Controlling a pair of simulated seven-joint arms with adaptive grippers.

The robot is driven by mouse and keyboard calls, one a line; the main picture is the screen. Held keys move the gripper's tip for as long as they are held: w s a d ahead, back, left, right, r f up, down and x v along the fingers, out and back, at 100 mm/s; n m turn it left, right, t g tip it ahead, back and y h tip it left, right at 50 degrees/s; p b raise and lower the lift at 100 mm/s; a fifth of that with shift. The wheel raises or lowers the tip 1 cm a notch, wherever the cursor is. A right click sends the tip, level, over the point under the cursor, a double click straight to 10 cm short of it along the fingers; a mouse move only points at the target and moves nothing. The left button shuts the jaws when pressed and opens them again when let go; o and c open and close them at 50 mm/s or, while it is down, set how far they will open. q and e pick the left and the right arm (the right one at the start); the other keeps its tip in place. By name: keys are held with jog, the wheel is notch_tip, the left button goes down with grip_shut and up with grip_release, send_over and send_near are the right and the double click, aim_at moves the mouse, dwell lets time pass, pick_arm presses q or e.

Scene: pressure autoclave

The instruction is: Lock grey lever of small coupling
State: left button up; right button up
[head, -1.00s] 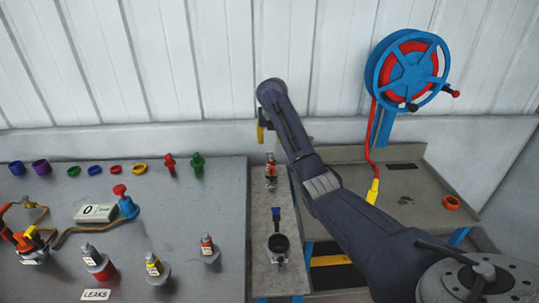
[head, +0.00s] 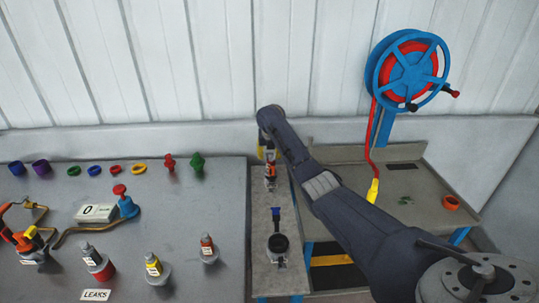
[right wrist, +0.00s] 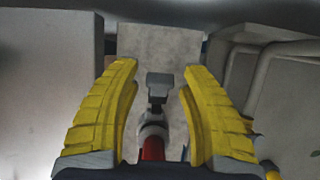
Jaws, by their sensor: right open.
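The small coupling (head: 270,176), with a red body, stands on the narrow grey bench in the middle of the head view. In the right wrist view its dark grey lever (right wrist: 158,88) shows between my fingers, with the red body (right wrist: 153,149) nearer the camera. My right gripper (right wrist: 158,100) is open, with yellow fingers on either side of the lever and gaps left and right. In the head view the gripper (head: 266,150) is just behind and above the coupling, partly hidden by my wrist. The left gripper is not in view.
A blue hose reel (head: 408,72) stands at the back right.

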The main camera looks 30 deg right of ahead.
jog(key=shift+c, duration=0.3)
grip_shut()
dwell(0.3)
